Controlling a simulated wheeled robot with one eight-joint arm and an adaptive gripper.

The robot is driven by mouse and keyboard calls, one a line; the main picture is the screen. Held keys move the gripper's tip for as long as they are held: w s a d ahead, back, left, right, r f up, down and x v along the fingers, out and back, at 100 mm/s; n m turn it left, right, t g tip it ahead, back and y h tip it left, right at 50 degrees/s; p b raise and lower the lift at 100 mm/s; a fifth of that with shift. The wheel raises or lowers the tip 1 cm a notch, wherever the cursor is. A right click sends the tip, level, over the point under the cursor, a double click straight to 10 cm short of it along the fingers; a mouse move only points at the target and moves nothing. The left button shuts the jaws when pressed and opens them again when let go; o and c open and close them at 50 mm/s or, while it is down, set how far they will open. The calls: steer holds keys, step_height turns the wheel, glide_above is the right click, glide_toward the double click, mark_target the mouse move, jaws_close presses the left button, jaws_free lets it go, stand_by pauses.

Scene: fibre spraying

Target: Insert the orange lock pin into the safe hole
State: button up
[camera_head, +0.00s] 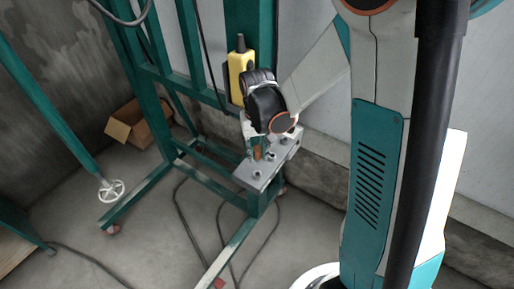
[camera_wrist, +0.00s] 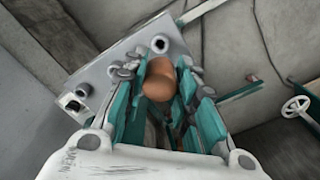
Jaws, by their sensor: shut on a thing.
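The orange lock pin (camera_wrist: 160,78) is between the teal fingers of my gripper (camera_wrist: 165,95) in the wrist view, and its rounded orange end faces the camera. In the head view the pin (camera_head: 257,152) shows as a small orange piece at my gripper (camera_head: 256,148), just over the grey metal bracket (camera_head: 252,183). My gripper is shut on the pin. The bracket has several round fittings on its top, one of them a ringed hole (camera_wrist: 160,43) beyond the pin. The pin's lower end is hidden, so I cannot tell whether it is in a hole. No label marks the safe hole.
The bracket is on a green steel frame (camera_head: 190,165) with a yellow control box (camera_head: 240,75) above it. A cardboard box (camera_head: 138,122) lies at the back left. Cables (camera_head: 180,205) cross the floor. A white handwheel (camera_head: 111,190) stands at left.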

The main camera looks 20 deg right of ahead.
steer(key=shift+f+b, duration=2.75)
steer(key=shift+f, duration=0.15)
steer(key=shift+f+b, duration=1.75)
steer(key=shift+b, duration=0.3)
steer(key=o, duration=1.2)
steer(key=shift+c, duration=0.2)
steer(key=shift+r, duration=0.1)
step_height(320, 180, up, 12)
steer(key=shift+f, duration=0.1)
